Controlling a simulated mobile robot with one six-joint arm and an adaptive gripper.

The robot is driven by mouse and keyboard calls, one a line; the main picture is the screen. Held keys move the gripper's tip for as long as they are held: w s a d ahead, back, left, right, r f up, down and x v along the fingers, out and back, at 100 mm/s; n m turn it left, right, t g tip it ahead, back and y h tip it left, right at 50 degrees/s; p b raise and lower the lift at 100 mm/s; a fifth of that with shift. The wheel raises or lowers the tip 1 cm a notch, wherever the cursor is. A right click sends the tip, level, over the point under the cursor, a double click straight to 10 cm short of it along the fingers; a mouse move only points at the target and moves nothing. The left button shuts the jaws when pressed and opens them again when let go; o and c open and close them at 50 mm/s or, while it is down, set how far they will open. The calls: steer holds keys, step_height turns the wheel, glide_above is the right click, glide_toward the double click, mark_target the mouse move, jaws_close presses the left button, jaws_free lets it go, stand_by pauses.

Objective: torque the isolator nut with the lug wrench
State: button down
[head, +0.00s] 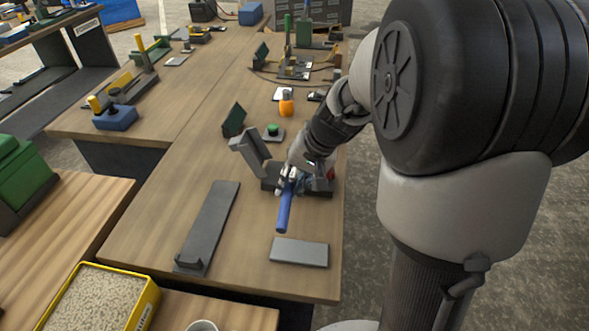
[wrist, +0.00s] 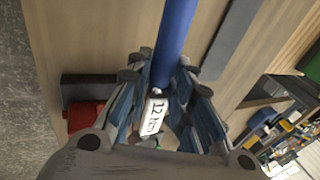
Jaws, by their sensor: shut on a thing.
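The lug wrench has a blue handle (head: 284,210) that slants down toward the front of the bench in the head view. In the wrist view the blue handle (wrist: 177,40) runs up out of the picture, with a white "12 Nm" label (wrist: 153,118) on the tool near my fingers. My gripper (head: 290,184) is shut on the wrench, over a dark fixture (head: 322,190) at the bench's right edge. In the wrist view my fingers (wrist: 158,82) lie on both sides of the tool. A red part (wrist: 84,115) sits beside them. I cannot make out the isolator nut or the wrench's working end.
A grey upright piece (head: 250,151) leans just left of the fixture. A long dark tray (head: 212,222) and a flat grey plate (head: 299,252) lie nearer the front. Bare wood lies between tray and plate.

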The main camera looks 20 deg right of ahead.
steer(key=shift+r+p, duration=2.65)
steer(key=shift+r, duration=0.9)
steer(key=shift+f, duration=0.1)
